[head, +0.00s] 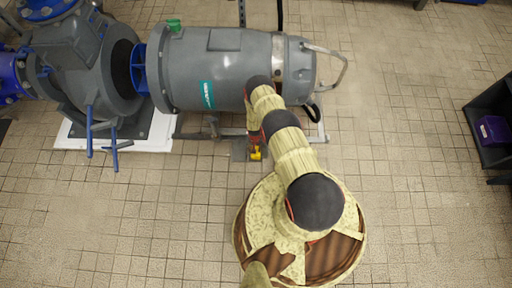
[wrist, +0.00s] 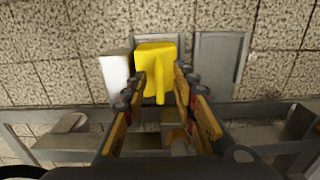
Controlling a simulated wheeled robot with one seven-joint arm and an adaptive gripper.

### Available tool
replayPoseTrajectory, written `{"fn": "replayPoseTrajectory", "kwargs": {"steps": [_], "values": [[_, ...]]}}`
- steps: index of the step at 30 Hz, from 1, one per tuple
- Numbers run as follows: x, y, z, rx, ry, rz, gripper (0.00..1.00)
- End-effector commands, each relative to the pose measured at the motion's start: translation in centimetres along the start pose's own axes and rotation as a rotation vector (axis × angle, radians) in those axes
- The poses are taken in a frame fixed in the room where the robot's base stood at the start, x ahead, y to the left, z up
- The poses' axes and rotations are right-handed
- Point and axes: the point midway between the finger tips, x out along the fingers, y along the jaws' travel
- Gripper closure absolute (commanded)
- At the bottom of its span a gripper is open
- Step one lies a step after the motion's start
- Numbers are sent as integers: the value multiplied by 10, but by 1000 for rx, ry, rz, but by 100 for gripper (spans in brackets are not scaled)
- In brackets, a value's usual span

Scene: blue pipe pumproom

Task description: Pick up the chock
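A yellow block-like thing (wrist: 157,62), which I take to be the chock, shows at the upper middle of the wrist view, with a narrow upright ridge on its near side. In the head view it is a small yellow patch (head: 256,154) on the floor below the grey motor. My gripper (wrist: 160,84) is open, its two fingers apart, with the tips at the block's near edge. Whether they touch it I cannot tell. In the head view my gripper (head: 254,142) is small and partly hidden by my arm.
A white block (wrist: 117,76) stands left of the yellow one, and a grey plate (wrist: 218,65) lies to its right. A metal frame rail (wrist: 260,110) crosses under my fingers. The grey motor (head: 225,70) is close above.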

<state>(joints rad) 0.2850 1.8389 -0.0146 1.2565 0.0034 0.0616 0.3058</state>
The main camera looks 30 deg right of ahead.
Motion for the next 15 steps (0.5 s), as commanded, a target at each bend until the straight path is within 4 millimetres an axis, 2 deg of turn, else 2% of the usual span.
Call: {"fn": "replayPoseTrajectory", "kwargs": {"steps": [6, 15], "values": [[-1, 0, -1, 0, 1, 0, 73], [-1, 0, -1, 0, 1, 0, 90]]}}
